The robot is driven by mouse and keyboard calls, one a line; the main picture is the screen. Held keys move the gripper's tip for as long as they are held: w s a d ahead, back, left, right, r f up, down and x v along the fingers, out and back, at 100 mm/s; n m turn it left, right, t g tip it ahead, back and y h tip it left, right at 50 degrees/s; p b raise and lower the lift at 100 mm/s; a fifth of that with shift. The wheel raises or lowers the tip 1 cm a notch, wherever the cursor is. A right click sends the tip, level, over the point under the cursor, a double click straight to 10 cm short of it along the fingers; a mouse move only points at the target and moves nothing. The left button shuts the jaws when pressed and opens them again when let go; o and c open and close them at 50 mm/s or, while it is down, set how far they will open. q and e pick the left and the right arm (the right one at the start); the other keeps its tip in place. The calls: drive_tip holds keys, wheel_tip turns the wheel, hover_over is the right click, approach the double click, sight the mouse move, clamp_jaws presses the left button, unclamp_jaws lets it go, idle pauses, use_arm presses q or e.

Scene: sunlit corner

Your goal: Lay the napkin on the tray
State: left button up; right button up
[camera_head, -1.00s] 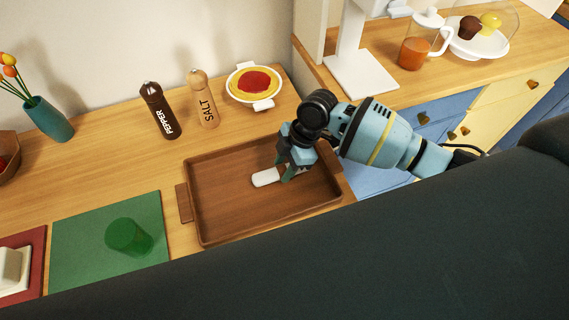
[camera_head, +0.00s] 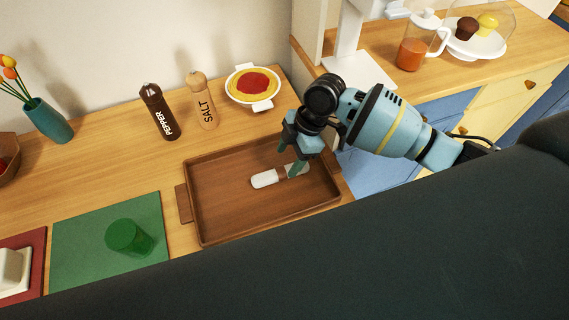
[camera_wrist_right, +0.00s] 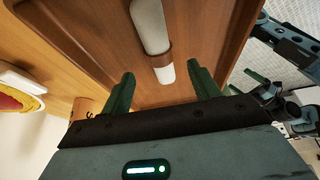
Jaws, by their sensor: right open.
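The rolled white napkin (camera_head: 265,178) with a brown ring around its middle lies on the floor of the brown wooden tray (camera_head: 222,214), right of the tray's centre. It also shows in the right wrist view (camera_wrist_right: 150,27), with its near end between and beyond the fingertips. My right gripper (camera_head: 291,161) is just above the napkin's right end. In the right wrist view my right gripper (camera_wrist_right: 161,80) has its two green fingers spread wide, with nothing held between them. My left gripper is not seen.
A pepper mill (camera_head: 158,111), a salt mill (camera_head: 201,100) and a white dish with red-topped food (camera_head: 241,87) stand behind the tray. A green cup (camera_head: 128,238) stands on a green mat (camera_head: 75,235) at the left. My dark body covers the lower right.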

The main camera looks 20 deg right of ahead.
drive_tip(key=v, duration=0.8)
